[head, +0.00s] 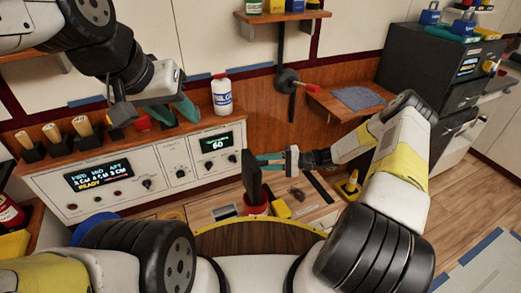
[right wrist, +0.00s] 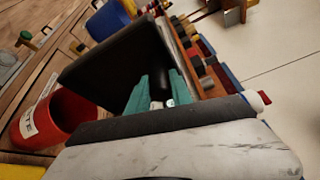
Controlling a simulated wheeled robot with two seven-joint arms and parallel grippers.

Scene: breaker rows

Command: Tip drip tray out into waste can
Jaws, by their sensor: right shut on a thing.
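The drip tray (head: 252,178) is a dark, flat, shallow piece, tipped steeply on edge. It also shows large in the right wrist view (right wrist: 113,68). My right gripper (head: 267,161) is shut on it, with teal fingers at its side. The red waste can (head: 257,209) stands directly below the tray in the head view, its opening partly hidden. In the right wrist view the can (right wrist: 72,112) shows part of a white label. I cannot see any contents leaving the tray. My left gripper (head: 174,112) is above the panel's top shelf, its teal fingers apart and empty.
A white control panel (head: 120,180) with lit displays stands behind and left of the can. A white bottle (head: 222,95) stands on its top ledge. A yellow block (head: 280,209) lies right of the can. A blue container (right wrist: 108,18) shows in the right wrist view.

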